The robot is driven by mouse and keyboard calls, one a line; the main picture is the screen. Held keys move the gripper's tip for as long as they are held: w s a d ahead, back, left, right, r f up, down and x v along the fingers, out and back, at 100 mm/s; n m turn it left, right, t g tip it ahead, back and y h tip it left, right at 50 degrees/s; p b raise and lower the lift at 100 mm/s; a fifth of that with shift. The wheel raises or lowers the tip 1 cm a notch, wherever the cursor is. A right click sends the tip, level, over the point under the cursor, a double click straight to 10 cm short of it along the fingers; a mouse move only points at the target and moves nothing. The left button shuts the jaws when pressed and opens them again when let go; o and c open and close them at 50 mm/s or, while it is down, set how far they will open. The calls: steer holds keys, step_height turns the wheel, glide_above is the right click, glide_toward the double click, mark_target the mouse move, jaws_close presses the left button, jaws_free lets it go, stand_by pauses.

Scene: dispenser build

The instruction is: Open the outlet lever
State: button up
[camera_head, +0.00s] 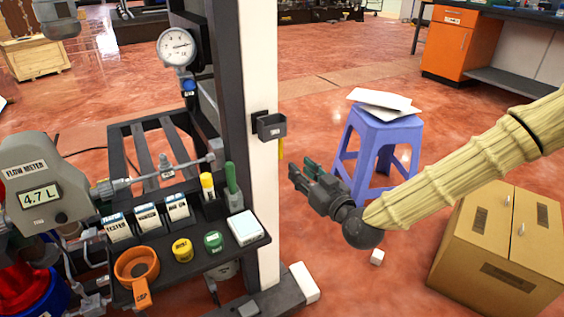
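The dispenser stand has a grey flow meter (42,190) reading 4.7 L at the left. A thin metal pipe (150,177) runs right from it, with a small valve-like fitting (166,166) midway. I cannot tell for sure which part is the outlet lever. An orange ring-shaped part with a tab (137,267) sits at the front left of the dark shelf (205,262). My gripper (299,170) is in the air to the right of the white post, pointing up and left. Its two dark fingers look apart, with nothing between them, well clear of the pipe and shelf.
The white post (259,120) with a small dark holder (271,127) stands between my gripper and the pipe. A round gauge (176,46) is above. Labelled boxes, caps and bottles crowd the shelf. A purple stool (376,135) is behind my gripper; a cardboard box (500,250) is at right.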

mark_target(282, 150)
steer(key=b+x, duration=0.3)
steer(key=x, duration=0.6)
steer(key=shift+w+r+b, duration=0.1)
steer(key=shift+w+b, duration=0.05)
steer(key=shift+b, duration=0.2)
steer(key=shift+x, duration=0.85)
steer(key=shift+r, duration=0.15)
jaws_close()
